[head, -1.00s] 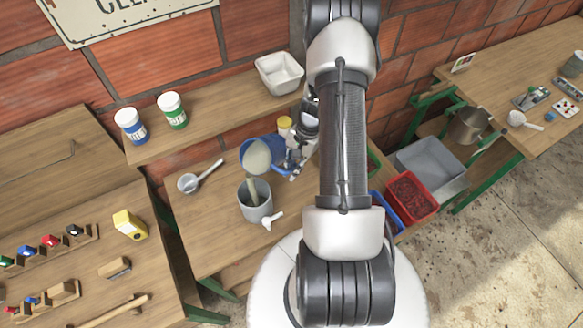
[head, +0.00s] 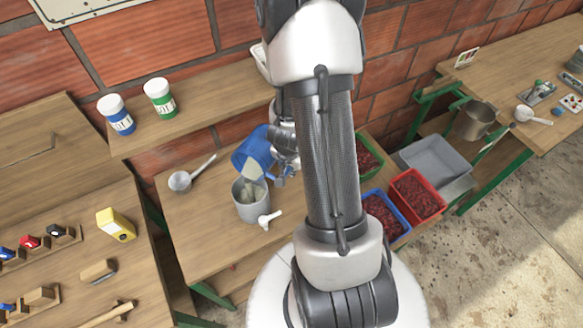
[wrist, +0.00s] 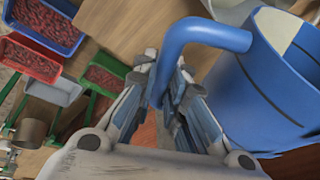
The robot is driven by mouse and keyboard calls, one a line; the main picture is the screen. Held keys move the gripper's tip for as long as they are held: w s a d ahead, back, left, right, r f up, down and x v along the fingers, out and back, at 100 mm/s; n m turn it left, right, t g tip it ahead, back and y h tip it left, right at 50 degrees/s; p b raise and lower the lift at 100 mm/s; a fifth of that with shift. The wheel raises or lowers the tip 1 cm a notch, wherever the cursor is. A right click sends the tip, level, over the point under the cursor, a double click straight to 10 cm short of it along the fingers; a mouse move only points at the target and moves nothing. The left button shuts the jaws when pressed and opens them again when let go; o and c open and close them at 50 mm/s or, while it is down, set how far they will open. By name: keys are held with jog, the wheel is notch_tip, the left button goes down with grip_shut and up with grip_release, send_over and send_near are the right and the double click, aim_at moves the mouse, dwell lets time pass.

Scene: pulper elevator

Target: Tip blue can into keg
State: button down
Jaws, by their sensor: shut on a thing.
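The blue can (head: 253,149) is held tilted over the grey keg (head: 250,211), mouth down and toward it. A pale stream runs from the can's mouth into the keg's open top. The keg stands upright on the bench and has a white tap at its front. My gripper (head: 284,161) is to the right of the can and partly hidden by my arm. In the wrist view my gripper (wrist: 168,95) is shut on the handle of the blue can (wrist: 275,85). Some pale content shows inside the can's rim there.
A ladle (head: 190,175) lies left of the keg on the bench (head: 205,235). Red (head: 420,196) and blue (head: 383,217) crates of red fruit and a grey tub (head: 432,158) are at right.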

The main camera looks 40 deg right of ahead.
jog(key=h+b, duration=0.1)
jog(key=a+t+h+b, duration=0.1)
jog(key=shift+s+f+b, duration=0.1)
jog(key=shift+f+b, duration=0.2)
jog(key=shift+b, duration=0.1)
jog(key=shift+s+a+r+h+p, duration=0.15)
jog(key=shift+r+h+p, duration=0.4)
jog(key=shift+p, duration=0.5)
jog(key=h+p, duration=0.1)
jog(key=p, duration=0.1)
jog(key=shift+a+r+p, duration=0.25)
jog(key=shift+a+p, duration=0.05)
jog(key=shift+p, duration=0.1)
jog(key=shift+t+p, duration=0.3)
jog(key=shift+p, duration=0.05)
jog(key=shift+a+r+h+p, duration=0.1)
jog(key=shift+h+p, duration=0.25)
jog(key=shift+s+a, duration=0.1)
jog(key=shift+a, duration=0.1)
jog(key=shift+s+a+r+t+h, duration=0.1)
jog(key=shift+a+r+t+h, duration=0.15)
jog(key=shift+h, duration=0.3)
jog(key=shift+s+a+r+t+h, duration=0.1)
jog(key=shift+a+r+t+h, duration=0.1)
jog(key=shift+h, duration=0.35)
